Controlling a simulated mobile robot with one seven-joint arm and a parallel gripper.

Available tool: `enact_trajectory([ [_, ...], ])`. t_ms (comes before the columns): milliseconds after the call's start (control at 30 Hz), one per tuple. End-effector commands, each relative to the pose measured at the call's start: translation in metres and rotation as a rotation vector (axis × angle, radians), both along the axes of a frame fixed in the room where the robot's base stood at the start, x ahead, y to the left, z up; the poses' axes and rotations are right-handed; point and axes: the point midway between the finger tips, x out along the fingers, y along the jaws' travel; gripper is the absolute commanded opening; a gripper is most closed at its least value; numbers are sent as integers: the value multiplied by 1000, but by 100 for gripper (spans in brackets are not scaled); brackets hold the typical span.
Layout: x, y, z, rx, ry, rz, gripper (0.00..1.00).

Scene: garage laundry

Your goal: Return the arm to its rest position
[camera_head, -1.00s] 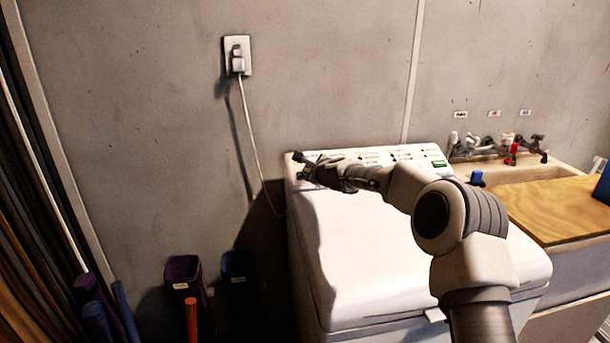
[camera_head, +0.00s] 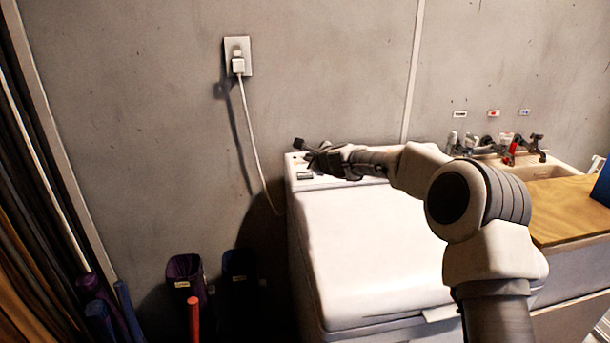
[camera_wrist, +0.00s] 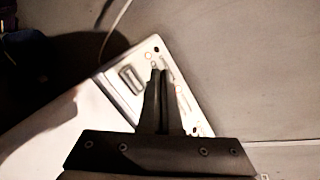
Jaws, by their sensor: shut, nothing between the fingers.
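My gripper (camera_head: 304,150) is at the end of my extended arm, over the left part of the washing machine's control panel in the head view. In the wrist view my gripper (camera_wrist: 161,72) shows its two dark fingers side by side, shut and empty, in front of the white control panel (camera_wrist: 188,110). I cannot tell whether the fingertips touch the panel. The white washing machine (camera_head: 370,250) has its lid closed. My arm hides much of the panel in the head view.
A wall outlet (camera_head: 238,57) with a plugged-in white cord (camera_head: 256,150) is at the upper left. A sink (camera_head: 550,172) with taps and a wooden board (camera_head: 565,210) are at the right. Dark bins (camera_head: 186,270) stand at the lower left. Grey wall lies behind the machine.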

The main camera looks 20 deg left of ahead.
Motion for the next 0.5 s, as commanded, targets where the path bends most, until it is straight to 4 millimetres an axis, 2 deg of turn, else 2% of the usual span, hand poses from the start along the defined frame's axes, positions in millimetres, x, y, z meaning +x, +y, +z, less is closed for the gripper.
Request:
enact_trajectory([
  [333,-2,-1,5,-11,-8,8,0],
  [500,-23,-7,38,-120,-77,89,0],
])
